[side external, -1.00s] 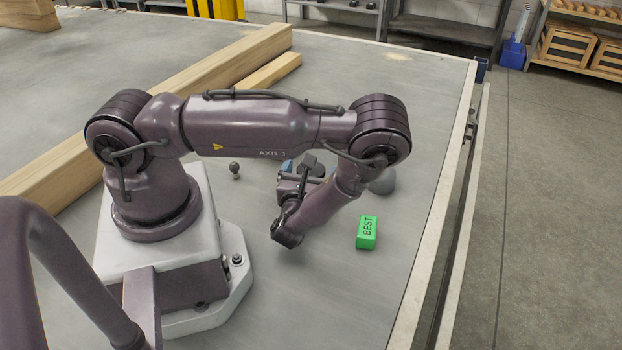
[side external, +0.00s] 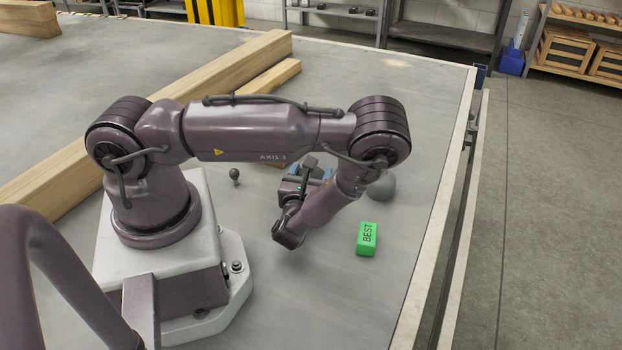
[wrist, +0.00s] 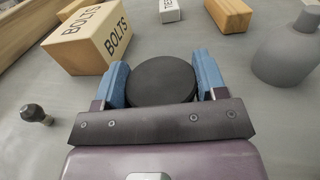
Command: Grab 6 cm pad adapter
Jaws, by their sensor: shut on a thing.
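A round black disc, the pad adapter (wrist: 162,82), sits between the two blue fingers of my gripper (wrist: 162,72) in the wrist view. The fingers touch it on its left and right sides, and the gripper is shut on it. In the side external view my gripper (side external: 307,174) is partly hidden behind my wrist, and the pad adapter cannot be made out there. I cannot tell whether the disc is clear of the table.
In the wrist view a BOLTS box (wrist: 90,40) stands left, a wooden block (wrist: 228,14) and white box (wrist: 169,10) ahead, a grey bottle (wrist: 286,55) right and a dark knob (wrist: 35,114) left. A green block (side external: 367,239) lies on the table. Beams (side external: 190,93) lie behind.

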